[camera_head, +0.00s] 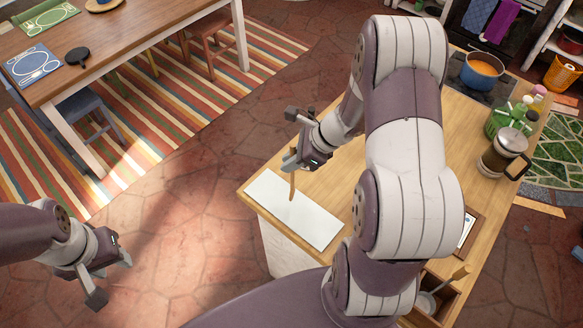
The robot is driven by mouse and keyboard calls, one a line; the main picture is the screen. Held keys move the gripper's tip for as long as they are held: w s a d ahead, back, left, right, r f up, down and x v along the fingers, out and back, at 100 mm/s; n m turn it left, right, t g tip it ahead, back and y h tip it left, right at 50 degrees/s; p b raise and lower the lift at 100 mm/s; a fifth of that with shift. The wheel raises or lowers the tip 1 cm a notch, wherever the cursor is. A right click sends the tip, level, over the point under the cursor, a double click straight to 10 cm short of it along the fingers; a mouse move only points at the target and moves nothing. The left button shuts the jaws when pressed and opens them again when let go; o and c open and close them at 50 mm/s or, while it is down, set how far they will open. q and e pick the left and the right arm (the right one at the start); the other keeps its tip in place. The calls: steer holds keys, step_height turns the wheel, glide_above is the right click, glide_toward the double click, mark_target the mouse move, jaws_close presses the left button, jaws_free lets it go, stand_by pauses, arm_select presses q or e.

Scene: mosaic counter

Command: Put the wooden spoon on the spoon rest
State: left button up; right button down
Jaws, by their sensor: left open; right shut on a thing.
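My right gripper (293,163) is shut on the wooden spoon (292,187). The spoon hangs down upright, its lower end over or at a flat white rectangular slab (305,222); I cannot tell whether they touch. The slab lies at the left edge of the wooden counter (335,180). I cannot tell whether this slab is the spoon rest, and no other spoon rest shows clearly. My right arm hides much of the counter's middle. My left gripper (111,279) is open and empty over the tiled floor, left of the counter.
At the counter's far right are a coffee press (503,155), bottles (520,108) and an orange-filled blue pot (481,72) on the stove. A wooden box (440,296) with utensils and a framed item (468,232) are nearer. A dining table (110,40) stands at upper left.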

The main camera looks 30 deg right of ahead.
mark_target(291, 178)
steer(key=f, duration=0.3)
steer(key=shift+s+a+f+p, duration=0.15)
steer(key=shift+s+f+p, duration=0.05)
steer(key=shift+f+p, duration=0.1)
steer(key=shift+w+f, duration=0.2)
steer(key=shift+f, duration=0.05)
steer(key=c, duration=1.1)
jaws_free()
steer(key=shift+s+r, duration=0.1)
steer(key=shift+s, duration=0.05)
